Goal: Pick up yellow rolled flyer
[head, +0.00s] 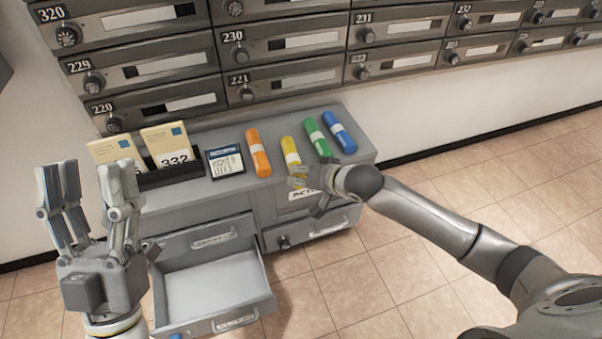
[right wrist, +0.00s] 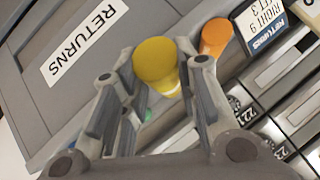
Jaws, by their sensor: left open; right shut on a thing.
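The yellow rolled flyer (head: 290,150) has a pale band and lies on the grey cabinet top in the head view, between the orange and green rolls. In the right wrist view the yellow rolled flyer (right wrist: 156,62) shows its round end between the fingers. My right gripper (head: 299,178) is at the flyer's near end, shut on it; its fingers also show in the right wrist view (right wrist: 160,85). My left gripper (head: 88,180) is open and empty, raised in front of the cabinet at the left.
On the cabinet top (head: 205,140) are an orange roll (head: 258,153), a green roll (head: 318,138), a blue roll (head: 340,132), a small sign (head: 226,162) and a holder with envelopes (head: 168,148). An open, empty-looking drawer (head: 215,285) juts out below. Mailboxes line the wall behind.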

